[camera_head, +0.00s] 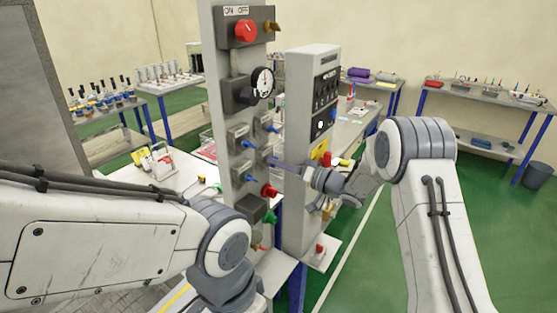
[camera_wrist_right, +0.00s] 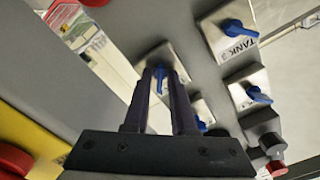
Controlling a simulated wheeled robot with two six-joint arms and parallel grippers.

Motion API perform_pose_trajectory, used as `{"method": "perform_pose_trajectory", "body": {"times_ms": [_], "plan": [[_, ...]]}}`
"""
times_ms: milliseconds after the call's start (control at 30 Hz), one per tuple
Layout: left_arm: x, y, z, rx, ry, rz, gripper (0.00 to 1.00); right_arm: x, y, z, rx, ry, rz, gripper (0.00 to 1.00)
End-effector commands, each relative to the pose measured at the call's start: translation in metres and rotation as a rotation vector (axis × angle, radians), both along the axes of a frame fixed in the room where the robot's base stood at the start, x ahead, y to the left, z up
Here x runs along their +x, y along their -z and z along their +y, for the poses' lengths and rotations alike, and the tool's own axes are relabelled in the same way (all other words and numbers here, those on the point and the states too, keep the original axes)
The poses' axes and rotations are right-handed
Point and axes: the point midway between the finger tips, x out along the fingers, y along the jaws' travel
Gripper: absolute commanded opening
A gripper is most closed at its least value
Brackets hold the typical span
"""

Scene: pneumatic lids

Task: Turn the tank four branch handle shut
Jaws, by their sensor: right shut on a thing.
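The grey valve panel (camera_head: 232,70) stands upright in the middle, with several blue branch handles on light plates. My right gripper (camera_head: 276,163) reaches from the right to the panel's right-hand column of handles. In the right wrist view my right gripper (camera_wrist_right: 163,78) is shut on a blue handle (camera_wrist_right: 159,73), mostly hidden between its dark fingers. That handle's label is not visible. Beside it are another blue handle (camera_wrist_right: 236,28) over a TANK label and a third blue handle (camera_wrist_right: 258,95). My left arm comes in from the left, but its gripper does not show.
A grey control post (camera_head: 312,60) stands close to the right of the panel, beside my right wrist. A red knob (camera_head: 245,31) and a gauge (camera_head: 262,82) sit higher on the panel. Tables with parts stand behind. Green floor is free at right.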

Motion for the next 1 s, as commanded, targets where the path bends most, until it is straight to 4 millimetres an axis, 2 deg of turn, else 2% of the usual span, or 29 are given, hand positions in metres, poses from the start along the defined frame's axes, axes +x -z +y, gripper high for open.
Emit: {"method": "perform_pose_trajectory", "body": {"times_ms": [300, 800, 833, 1000], "plan": [[0.0, -0.0078, 0.0001, 0.0, 0.001, 0.0, 0.56, 0.0005, -0.0005, -0.001, 0.056, 0.003, 0.084, 0.0], [0.0, -0.008, 0.0, 0.0, 0.001, 0.0, 0.56, 0.0006, 0.0002, -0.0012, 0.064, 0.003, 0.095, 0.0], [0.0, -0.008, 0.0, 0.0, 0.001, 0.0, 0.56, 0.0006, 0.0002, -0.0012, 0.064, 0.003, 0.095, 0.35], [0.0, -0.0081, 0.0, 0.0, 0.001, 0.0, 0.56, 0.0004, 0.0001, -0.0005, 0.063, 0.001, 0.095, 0.38]]}}
